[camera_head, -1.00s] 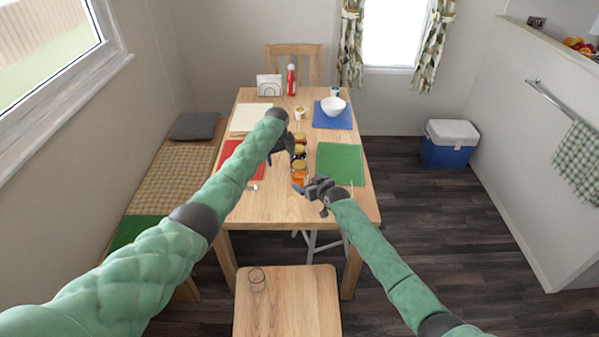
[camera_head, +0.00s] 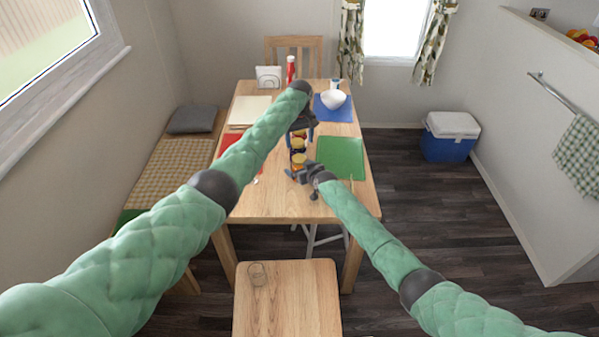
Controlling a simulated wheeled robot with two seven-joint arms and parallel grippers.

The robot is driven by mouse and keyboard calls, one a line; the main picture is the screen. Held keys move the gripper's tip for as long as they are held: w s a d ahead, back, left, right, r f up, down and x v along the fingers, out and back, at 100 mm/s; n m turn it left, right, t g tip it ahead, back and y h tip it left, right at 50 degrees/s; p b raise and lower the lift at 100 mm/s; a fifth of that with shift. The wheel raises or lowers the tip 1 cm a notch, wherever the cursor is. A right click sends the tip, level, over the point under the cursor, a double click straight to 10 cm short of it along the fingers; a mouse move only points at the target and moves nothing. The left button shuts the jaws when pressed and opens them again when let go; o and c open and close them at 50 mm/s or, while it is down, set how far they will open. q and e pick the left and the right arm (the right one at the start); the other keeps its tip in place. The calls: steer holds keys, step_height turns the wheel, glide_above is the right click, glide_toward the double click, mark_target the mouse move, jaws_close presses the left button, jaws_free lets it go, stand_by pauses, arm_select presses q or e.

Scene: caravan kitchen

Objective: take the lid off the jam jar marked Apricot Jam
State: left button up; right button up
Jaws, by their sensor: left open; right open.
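A short row of small jars stands in the middle of the wooden table (camera_head: 262,205). The front jar (camera_head: 299,161) looks orange with a pale yellow top. Another jar (camera_head: 297,145), darker, stands just behind it. The labels are too small to read, so I cannot tell which is Apricot Jam. My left gripper (camera_head: 301,136) is open and points down over the jars, its fingers apart on either side of the rear jar's top. It hides anything further back in the row. My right gripper (camera_head: 292,174) is open, low at the front jar; I cannot tell whether it touches.
A green mat (camera_head: 341,160) lies right of the jars and a red mat (camera_head: 232,146) left, partly behind my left arm. A white bowl (camera_head: 333,99) stands on a blue mat (camera_head: 332,114). A red bottle (camera_head: 291,68) and a napkin holder (camera_head: 268,77) stand at the back.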

steer(key=shift+w+a+f, duration=0.1)
steer(key=shift+w+a, duration=0.15)
steer(key=shift+w, duration=0.05)
